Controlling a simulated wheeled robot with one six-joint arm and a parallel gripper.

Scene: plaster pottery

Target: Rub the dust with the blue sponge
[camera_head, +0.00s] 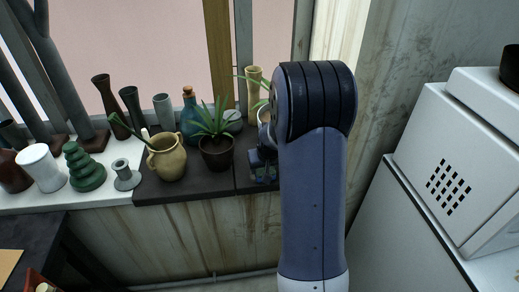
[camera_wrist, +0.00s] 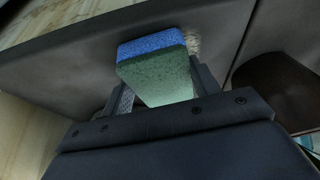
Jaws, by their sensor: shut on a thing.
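In the wrist view a sponge (camera_wrist: 155,62), blue on one face and green on the other, sits between the two fingers of my gripper (camera_wrist: 163,82). The gripper is shut on it. The sponge is over the dark slab (camera_wrist: 75,65); whether it touches the slab I cannot tell. A pale, speckled patch that looks like dust (camera_wrist: 194,42) shows beside the sponge's upper right edge, partly hidden by it. In the head view my gripper (camera_head: 264,168) is mostly behind my arm, above the dark part of the sill, and the sponge is not clear there.
A potted plant (camera_head: 217,150) stands just left of my gripper. A yellow jug (camera_head: 167,157) and a blue bottle (camera_head: 191,117) stand farther left. A tall pale vase (camera_head: 253,87) is behind the gripper. A white cabinet (camera_head: 400,210) stands to the right.

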